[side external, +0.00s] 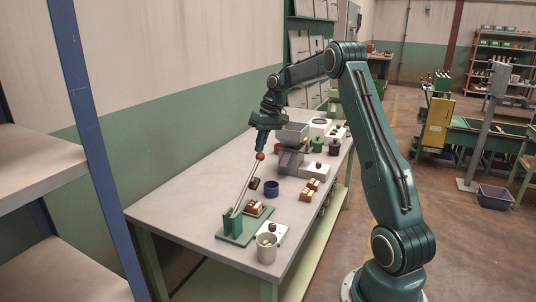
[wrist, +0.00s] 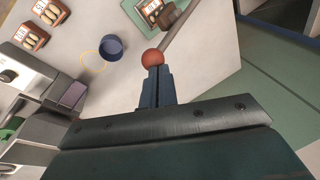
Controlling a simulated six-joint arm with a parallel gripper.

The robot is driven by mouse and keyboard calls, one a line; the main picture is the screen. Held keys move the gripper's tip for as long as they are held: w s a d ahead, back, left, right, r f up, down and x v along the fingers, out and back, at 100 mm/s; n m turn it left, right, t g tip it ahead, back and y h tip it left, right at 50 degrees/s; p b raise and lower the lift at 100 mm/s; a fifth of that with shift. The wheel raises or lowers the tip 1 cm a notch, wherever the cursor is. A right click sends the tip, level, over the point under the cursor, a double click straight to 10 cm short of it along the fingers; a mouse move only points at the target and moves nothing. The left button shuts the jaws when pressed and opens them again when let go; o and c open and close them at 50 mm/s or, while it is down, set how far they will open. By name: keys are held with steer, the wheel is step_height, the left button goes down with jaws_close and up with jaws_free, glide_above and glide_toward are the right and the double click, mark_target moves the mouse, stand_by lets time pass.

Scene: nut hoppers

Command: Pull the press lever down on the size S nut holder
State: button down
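The press lever (side external: 246,184) is a thin rod that rises at a slant from a green stand (side external: 233,220) on a green base plate, with a red ball (side external: 260,156) on its upper end. A brown nut holder (side external: 255,208) sits on that plate beside the stand; its size marking is not legible. In the wrist view, a brown holder (wrist: 157,9) lies beyond the red ball (wrist: 152,57). My gripper (wrist: 156,72) points down with its blue fingers together, and its tips are right at the ball. I cannot tell whether they touch it.
A dark blue cup (side external: 271,188) stands behind the lever. Other brown holders (side external: 306,195) lie to its right. A grey hopper (side external: 291,135) stands farther back. The left side of the table (side external: 185,195) is clear.

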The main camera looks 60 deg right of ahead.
steer(key=d+f, duration=0.2)
steer(key=f, duration=0.4)
steer(key=d+f, duration=0.3)
steer(key=f, duration=0.4)
steer(key=shift+d, duration=0.3)
steer(key=shift+f, duration=0.1)
steer(key=v, duration=1.4)
steer(key=shift+d+r, duration=0.25)
steer(key=shift+r, duration=0.05)
steer(key=shift+a+r, duration=0.1)
